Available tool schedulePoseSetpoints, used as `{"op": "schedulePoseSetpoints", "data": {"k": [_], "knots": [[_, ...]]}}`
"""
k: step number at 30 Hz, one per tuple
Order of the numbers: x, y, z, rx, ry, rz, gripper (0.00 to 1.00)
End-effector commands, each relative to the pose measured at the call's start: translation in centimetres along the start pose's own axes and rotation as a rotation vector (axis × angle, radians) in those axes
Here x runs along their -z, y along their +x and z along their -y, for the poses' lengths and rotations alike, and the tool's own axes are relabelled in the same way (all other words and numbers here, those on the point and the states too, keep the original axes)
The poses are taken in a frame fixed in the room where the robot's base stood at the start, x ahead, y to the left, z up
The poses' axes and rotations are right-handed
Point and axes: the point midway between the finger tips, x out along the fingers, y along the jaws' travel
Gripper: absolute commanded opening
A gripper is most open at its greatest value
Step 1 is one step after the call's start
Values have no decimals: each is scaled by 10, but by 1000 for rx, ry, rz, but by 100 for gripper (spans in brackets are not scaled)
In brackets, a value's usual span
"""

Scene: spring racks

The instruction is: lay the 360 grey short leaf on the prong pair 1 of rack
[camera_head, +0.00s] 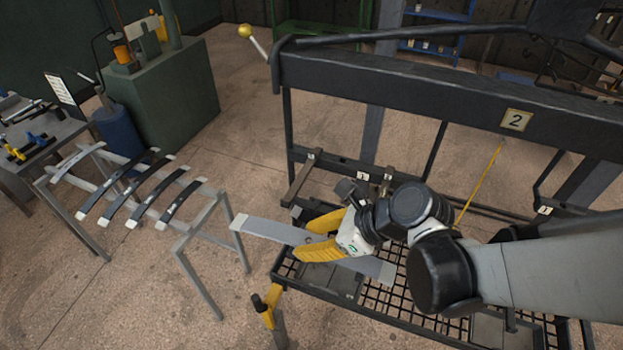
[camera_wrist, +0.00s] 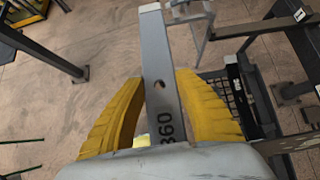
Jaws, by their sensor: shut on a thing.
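My gripper (camera_head: 308,238) has its two yellow fingers shut on the grey short leaf (camera_head: 262,230), a flat bar sticking out on both sides of the fingers. In the wrist view the leaf (camera_wrist: 154,50) shows a round hole and the number 360, with the gripper (camera_wrist: 160,82) around it. The leaf is held in the air in front of the black rack (camera_head: 420,92), which carries a plate marked 2. A prong (camera_head: 299,183) of the rack lies just behind the leaf, apart from it. A small label (camera_head: 362,176) reads 1. My arm hides part of the other prongs.
A grey stand (camera_head: 211,212) with several dark leaves and one lighter leaf is at the left. A black mesh shelf (camera_head: 378,297) with a yellow-fitted corner lies below my gripper. A green cabinet (camera_head: 180,100) and a blue drum (camera_head: 118,132) stand behind left. Floor between stand and rack is clear.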

Motion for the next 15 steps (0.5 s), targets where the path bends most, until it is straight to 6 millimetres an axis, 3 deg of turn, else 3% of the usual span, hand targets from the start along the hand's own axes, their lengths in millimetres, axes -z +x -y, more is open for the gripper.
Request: {"op": "schedulePoseSetpoints", "data": {"k": [15], "knots": [[2,3,48,2,3,2,0]]}}
